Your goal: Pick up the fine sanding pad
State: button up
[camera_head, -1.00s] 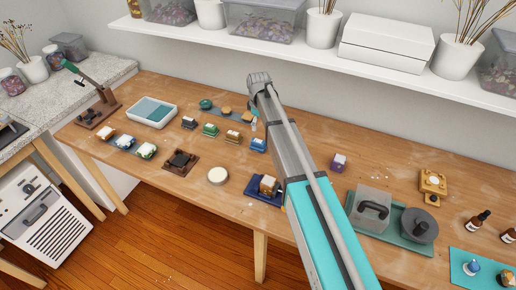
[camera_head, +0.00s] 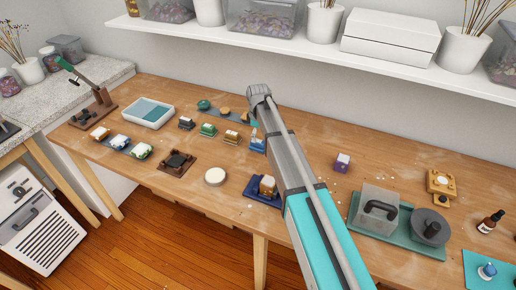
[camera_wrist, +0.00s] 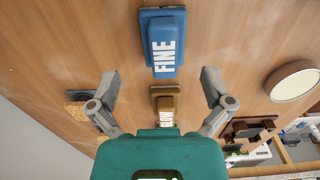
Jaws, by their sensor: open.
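The fine sanding pad is a blue block labelled "FINE" (camera_wrist: 163,42) at the top middle of the wrist view. In the head view, a blue block (camera_head: 257,142) at the right end of a row of similar blocks, beside my arm, matches it. My gripper (camera_wrist: 160,82) is open and empty, its two fingers spread wide. The blue pad lies beyond the fingertips, roughly centred between them and not touched. A brown pad (camera_wrist: 165,104) shows between the fingers, its lower part hidden by the teal gripper body. In the head view my fingers are mostly hidden by my wrist.
Green (camera_head: 208,130) and brown (camera_head: 231,137) blocks stand close left of the blue one. A round pale disc (camera_head: 215,176) and a dark blue tray (camera_head: 256,194) lie nearer the front edge. The table right of my arm, around a purple block (camera_head: 342,163), is fairly clear.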

aim_at(258, 141)
jog(key=shift+f, duration=0.1)
dwell(0.3)
jog(key=shift+s+f+b, duration=0.2)
jog(key=shift+f+b, duration=2.35)
jog(key=shift+b, duration=0.05)
jog(key=c, duration=1.1)
jog(key=shift+c, duration=0.2)
jog(key=shift+r, duration=0.2)
notch_tip(258, 141, up, 3)
jog(key=p, duration=0.3)
jog(key=s+d+r+p, duration=0.3)
jog(key=s+r+p, duration=0.6)
jog(key=s, duration=0.4)
jog(key=shift+s+d+r+p, duration=0.3)
jog(key=shift+d+r+p, duration=0.05)
jog(key=shift+p, duration=0.2)
